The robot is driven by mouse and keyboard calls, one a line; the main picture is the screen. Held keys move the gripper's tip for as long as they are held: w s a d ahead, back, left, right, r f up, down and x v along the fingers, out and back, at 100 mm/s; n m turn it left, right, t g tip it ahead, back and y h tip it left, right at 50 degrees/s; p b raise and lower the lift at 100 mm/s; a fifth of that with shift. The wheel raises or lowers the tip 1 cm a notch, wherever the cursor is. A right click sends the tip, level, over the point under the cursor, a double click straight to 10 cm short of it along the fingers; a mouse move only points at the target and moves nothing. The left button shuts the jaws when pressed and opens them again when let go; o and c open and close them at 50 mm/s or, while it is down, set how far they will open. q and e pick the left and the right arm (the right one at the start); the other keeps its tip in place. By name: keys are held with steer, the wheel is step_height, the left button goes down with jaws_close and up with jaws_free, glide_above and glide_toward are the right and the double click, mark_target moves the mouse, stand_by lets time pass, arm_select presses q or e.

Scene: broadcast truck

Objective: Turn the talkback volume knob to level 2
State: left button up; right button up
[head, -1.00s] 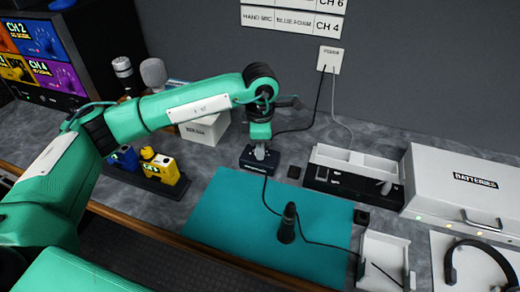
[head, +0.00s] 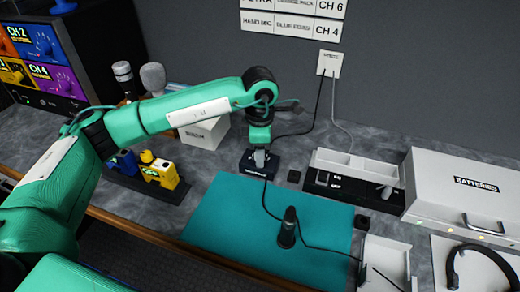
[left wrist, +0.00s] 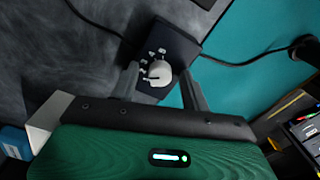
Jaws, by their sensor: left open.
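The talkback box (head: 248,167) is a small dark block on the grey desk, just behind the teal mat. Its volume knob (left wrist: 158,73) is round and whitish, with a dark pointer line and small pale level marks around its upper left side. I cannot read the level from these marks. My left gripper (head: 260,162) points down over the box. In the left wrist view, its two fingers (left wrist: 160,88) stand apart, one on each side of the knob, with gaps visible. In the head view the arm hides the knob. My right gripper is not in view.
A teal mat (head: 225,222) with a dark handheld device (head: 288,228) lies in front. Yellow (head: 162,172) and blue packs stand left. A black panel with a white tray (head: 345,163) and a white batteries case (head: 440,185) stand right. A cable runs from the box.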

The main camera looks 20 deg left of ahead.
arm_select(q)
steer(key=shift+r, duration=0.1)
steer(key=shift+r, duration=0.35)
step_height(320, 180, up, 13)
steer(key=b, duration=0.1)
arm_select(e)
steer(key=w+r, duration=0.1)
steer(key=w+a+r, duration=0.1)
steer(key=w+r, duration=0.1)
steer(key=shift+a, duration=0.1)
